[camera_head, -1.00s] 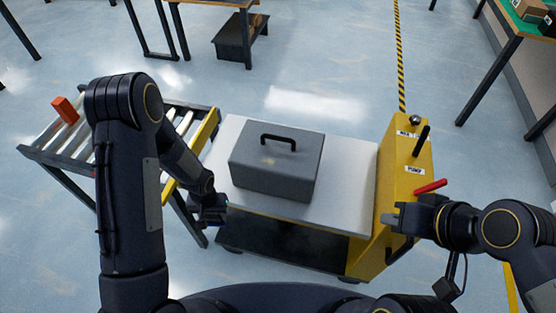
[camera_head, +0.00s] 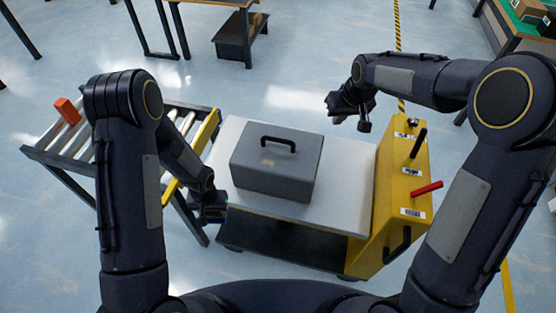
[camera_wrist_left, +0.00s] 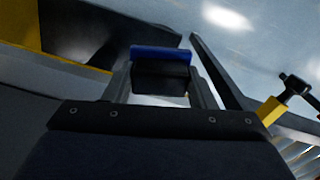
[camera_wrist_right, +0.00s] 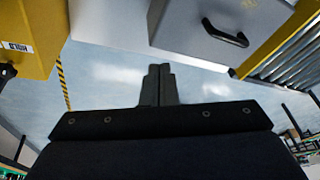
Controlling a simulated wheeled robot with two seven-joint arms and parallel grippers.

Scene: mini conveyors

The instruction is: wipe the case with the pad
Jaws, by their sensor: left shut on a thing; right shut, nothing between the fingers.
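The grey case (camera_head: 270,175) with a black handle on its lid sits on the white cart top (camera_head: 345,165). A brownish smudge shows on its lid. My left gripper (camera_head: 215,212) is low beside the cart's left edge, left of the case. In the left wrist view it is shut on the blue and black pad (camera_wrist_left: 160,62). My right gripper (camera_head: 363,125) is above the cart's back right, apart from the case. In the right wrist view its fingers (camera_wrist_right: 158,85) are closed together with nothing between them, and the case (camera_wrist_right: 215,25) shows beyond.
A yellow control box (camera_head: 395,205) with a black lever and a red lever (camera_head: 428,188) stands at the cart's right end. A roller conveyor (camera_head: 85,150) with an orange block (camera_head: 67,111) is at the left. Open floor lies behind the cart.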

